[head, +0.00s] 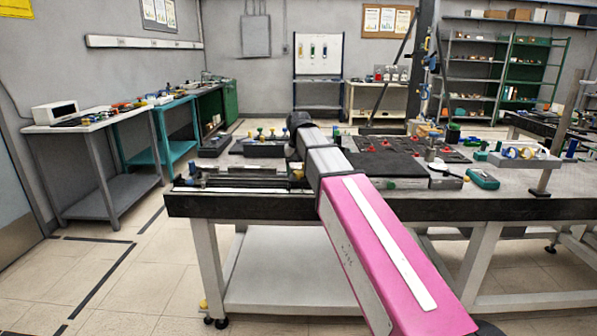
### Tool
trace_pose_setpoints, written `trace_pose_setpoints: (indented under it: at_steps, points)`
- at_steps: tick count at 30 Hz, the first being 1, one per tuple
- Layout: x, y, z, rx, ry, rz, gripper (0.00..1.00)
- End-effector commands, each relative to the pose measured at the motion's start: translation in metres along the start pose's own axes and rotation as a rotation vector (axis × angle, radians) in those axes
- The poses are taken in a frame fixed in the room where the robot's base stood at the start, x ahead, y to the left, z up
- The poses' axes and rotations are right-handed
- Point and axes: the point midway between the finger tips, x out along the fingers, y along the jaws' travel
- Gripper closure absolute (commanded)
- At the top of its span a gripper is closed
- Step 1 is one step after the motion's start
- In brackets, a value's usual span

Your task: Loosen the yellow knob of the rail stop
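A dark rail assembly (240,182) lies along the front left edge of the workbench (480,207). A small yellowish spot (297,173) shows at its right end, close beside my arm. It may be the yellow knob of the rail stop, but it is too small and partly covered to tell. My arm reaches from the lower right over the bench and bends at a black joint above the rail's right end. My gripper's fingers are hidden behind the arm, so I cannot see whether they touch anything.
A dark block with several coloured knobs (262,147) stands behind the rail. A black mat (385,165), a green device (482,179) and a raised white holder (524,160) lie to the right. Side tables stand at the left; the floor between is clear.

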Motion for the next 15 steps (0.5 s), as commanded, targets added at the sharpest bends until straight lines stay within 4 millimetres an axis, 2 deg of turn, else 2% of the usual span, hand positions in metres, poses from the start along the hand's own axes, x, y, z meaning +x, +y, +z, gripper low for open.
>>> trace_pose_setpoints:
  at_steps: [5, 8, 15]
  points:
    - [-0.003, 0.000, 0.000, 0.000, 0.000, 0.000, 0.36]
    - [-0.011, 0.000, -0.001, 0.000, 0.002, 0.000, 0.36]
    - [-0.051, 0.000, -0.001, 0.000, 0.002, 0.000, 0.36]
